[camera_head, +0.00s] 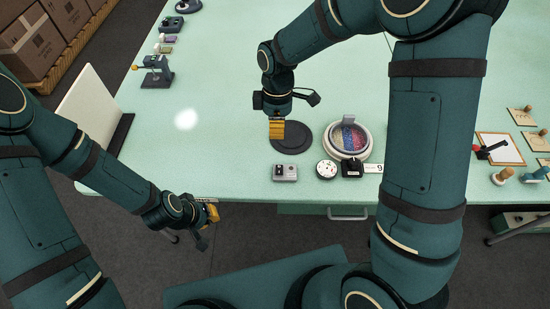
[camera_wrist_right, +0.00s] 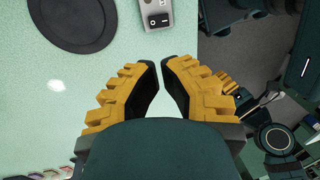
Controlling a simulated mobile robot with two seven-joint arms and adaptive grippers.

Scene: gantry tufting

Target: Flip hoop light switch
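The light switch is a small grey box (camera_head: 285,172) near the table's front edge. In the right wrist view its black rocker (camera_wrist_right: 158,20) shows at the top, beyond my fingertips. My right gripper (camera_head: 276,130) points down behind the box, above the black disc's left edge, apart from the box. The round white hoop (camera_head: 365,153) with coloured tufting stands right of the box. My left gripper (camera_head: 211,213) is empty, off the table's front edge; its opening is unclear.
A black disc (camera_head: 291,137) lies behind the switch box. A round white dial (camera_head: 326,169) and a small black device (camera_head: 352,169) stand to its right. A clipboard (camera_head: 498,147) and wooden pieces lie far right. The table's left middle is clear.

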